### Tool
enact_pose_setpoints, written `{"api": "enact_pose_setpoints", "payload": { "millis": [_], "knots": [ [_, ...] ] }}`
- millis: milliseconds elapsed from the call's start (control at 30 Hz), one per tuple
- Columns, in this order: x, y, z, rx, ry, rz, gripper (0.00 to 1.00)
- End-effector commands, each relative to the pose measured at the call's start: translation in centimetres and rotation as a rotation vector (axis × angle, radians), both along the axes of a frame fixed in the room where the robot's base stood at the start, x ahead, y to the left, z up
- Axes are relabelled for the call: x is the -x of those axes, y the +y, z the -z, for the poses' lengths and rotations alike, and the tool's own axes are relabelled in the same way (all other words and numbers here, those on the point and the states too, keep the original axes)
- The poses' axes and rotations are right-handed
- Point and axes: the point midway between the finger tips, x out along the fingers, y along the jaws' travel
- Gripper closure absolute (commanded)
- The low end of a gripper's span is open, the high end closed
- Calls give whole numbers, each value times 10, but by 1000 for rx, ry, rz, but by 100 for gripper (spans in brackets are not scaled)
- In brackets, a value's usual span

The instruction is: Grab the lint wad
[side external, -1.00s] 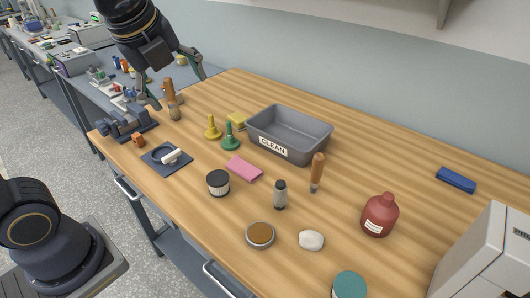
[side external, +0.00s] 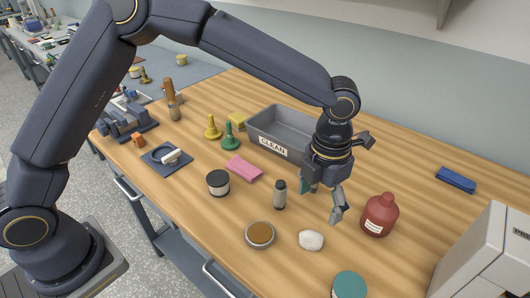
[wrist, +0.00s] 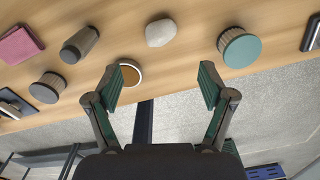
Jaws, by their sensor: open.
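The lint wad appears to be the off-white, rounded lump (side external: 311,240) lying on the wooden bench, between the round tin and the red bottle. It also shows at the top centre of the wrist view (wrist: 160,32). My gripper (side external: 321,200) is open and empty above the bench, pointing down, behind the lump in the side view. In the wrist view my gripper (wrist: 160,86) has its fingers spread wide, with the lump beyond the fingertips and between their lines. Nothing hides the lump.
A round tin with brown contents (side external: 260,235) is left of the lump. A grey bottle (side external: 280,196), a red bottle (side external: 379,217) and a teal-lidded jar (side external: 349,286) stand around it. The grey CLEAN bin (side external: 262,121) is behind my gripper. Bare bench lies toward the blue block (side external: 456,181).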

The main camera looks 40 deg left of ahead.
Motion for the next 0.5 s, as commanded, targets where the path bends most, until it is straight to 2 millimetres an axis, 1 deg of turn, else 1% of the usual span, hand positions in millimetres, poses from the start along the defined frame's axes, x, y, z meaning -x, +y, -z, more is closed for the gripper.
{"api": "enact_pose_setpoints", "payload": {
  "millis": [33, 100, 200, 300, 433, 500],
  "knots": [
    [1, 0, 13, -2, 4, 2, 19],
    [1, 0, 29, -2, 4, 0, 19],
    [1, 0, 48, -2, 3, 1, 19],
    [1, 0, 59, -1, 1, -1, 19],
    [1, 0, 67, -2, -1, -1, 19],
    [2, 0, 75, -2, 2, 0, 19]
  ]
}}
